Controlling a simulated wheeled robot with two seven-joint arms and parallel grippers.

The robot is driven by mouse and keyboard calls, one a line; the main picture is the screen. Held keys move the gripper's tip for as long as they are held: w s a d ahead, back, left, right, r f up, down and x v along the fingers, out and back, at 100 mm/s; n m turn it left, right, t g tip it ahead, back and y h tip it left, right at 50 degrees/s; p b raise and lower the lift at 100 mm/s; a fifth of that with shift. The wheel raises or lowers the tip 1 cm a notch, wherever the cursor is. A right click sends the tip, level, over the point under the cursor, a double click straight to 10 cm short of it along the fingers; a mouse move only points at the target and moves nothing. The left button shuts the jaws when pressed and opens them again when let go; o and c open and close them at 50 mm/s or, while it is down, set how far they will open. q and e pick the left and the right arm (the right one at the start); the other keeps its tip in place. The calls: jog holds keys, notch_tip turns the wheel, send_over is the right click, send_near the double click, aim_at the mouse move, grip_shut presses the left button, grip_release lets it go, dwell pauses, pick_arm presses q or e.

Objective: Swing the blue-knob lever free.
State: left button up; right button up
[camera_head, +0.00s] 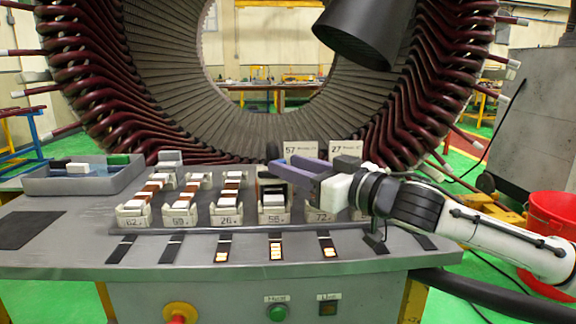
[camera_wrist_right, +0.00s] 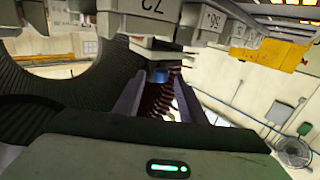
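The blue knob (camera_wrist_right: 157,76) shows in the right wrist view, small and partly in shadow, between the two fingers of my right gripper (camera_wrist_right: 157,97). The fingers stand apart on either side of it, and no contact is visible. The rest of the lever is hard to make out. In the head view my right gripper (camera_head: 297,171) reaches in from the right, with purple-grey fingers over the bin marked 56 (camera_head: 274,214) and beside the bin marked 72 (camera_head: 319,215). I cannot pick out the blue knob there. My left gripper is not in view.
Several bins stand in a row on the grey bench (camera_head: 70,255), with dark strips before them. A grey tray (camera_head: 60,186) with small blocks sits at the left. The large stator (camera_head: 150,75) rises behind. A red bucket (camera_head: 553,215) stands at the right.

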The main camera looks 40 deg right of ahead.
jog(key=shift+w+a, duration=0.15)
jog(key=shift+w, duration=0.55)
grip_shut()
